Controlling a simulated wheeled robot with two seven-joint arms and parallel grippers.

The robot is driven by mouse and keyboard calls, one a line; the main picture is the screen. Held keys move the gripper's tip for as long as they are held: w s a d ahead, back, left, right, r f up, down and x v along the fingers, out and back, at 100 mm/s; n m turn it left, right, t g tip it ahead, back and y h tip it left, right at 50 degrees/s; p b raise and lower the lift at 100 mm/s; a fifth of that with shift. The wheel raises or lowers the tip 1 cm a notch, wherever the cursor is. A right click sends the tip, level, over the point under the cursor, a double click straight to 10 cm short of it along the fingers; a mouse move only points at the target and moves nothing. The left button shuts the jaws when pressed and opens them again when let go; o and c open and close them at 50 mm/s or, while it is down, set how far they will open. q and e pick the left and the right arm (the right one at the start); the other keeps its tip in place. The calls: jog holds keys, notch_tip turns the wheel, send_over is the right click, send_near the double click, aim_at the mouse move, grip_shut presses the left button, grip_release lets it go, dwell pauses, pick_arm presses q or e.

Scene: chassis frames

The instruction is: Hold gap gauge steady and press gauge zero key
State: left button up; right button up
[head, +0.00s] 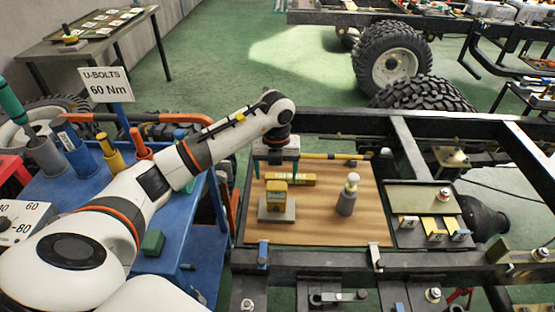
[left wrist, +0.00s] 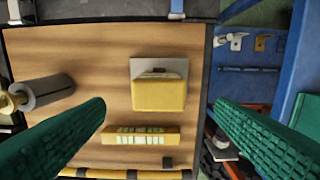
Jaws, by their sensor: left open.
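A yellow block-shaped gauge (head: 276,192) stands on a grey base plate on the wooden board (head: 315,228); I take it to be the gap gauge. In the left wrist view the yellow gauge (left wrist: 158,95) and its grey plate lie between my finger lines. I cannot make out the zero key for sure. My left gripper (head: 276,172) is open and empty, pointing down above and just behind the gauge. Its green fingers (left wrist: 160,106) are spread wide and apart from the gauge in the wrist view. My right gripper is not in view.
A yellow bar with pale markings (head: 292,179) lies behind the gauge. A grey cylinder with a cream top (head: 346,200) stands to its right. Dark chassis rails frame the board; a blue cart (head: 185,215) is left.

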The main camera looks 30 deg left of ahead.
aim_at(277, 185)
pick_arm(q)
notch_tip(277, 185, down, 8)
jog(key=shift+f+p, duration=0.15)
jog(key=shift+p, duration=0.3)
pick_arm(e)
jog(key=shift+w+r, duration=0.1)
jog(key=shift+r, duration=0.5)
pick_arm(q)
jog(key=c, duration=1.1)
jog(key=shift+c, duration=0.2)
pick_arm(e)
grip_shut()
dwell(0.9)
